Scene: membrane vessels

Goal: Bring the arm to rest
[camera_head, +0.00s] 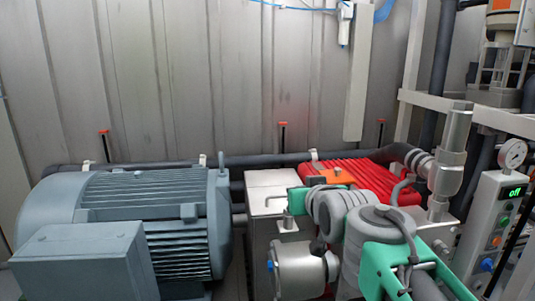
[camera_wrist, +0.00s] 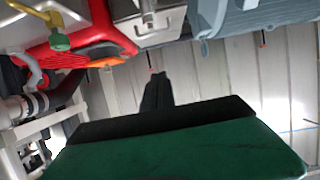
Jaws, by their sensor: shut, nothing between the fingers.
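My gripper (camera_wrist: 157,80) shows in the wrist view as a dark pair of fingers standing out from a black bar and a green body. The fingers are together with nothing between them, and they touch nothing that I can see. In the head view my arm, with grey joints and green brackets (camera_head: 390,252), is folded at the lower right, in front of the red ribbed housing. My fingers cannot be made out in the head view.
A large blue-grey motor (camera_head: 150,225) fills the left. A metal box (camera_head: 268,190) stands beside the red ribbed housing (camera_head: 350,180). At the right are a vertical metal pipe (camera_head: 452,150), a gauge (camera_head: 512,153) and a control box (camera_head: 490,225) reading "off". Open space lies before the back wall (camera_head: 220,80).

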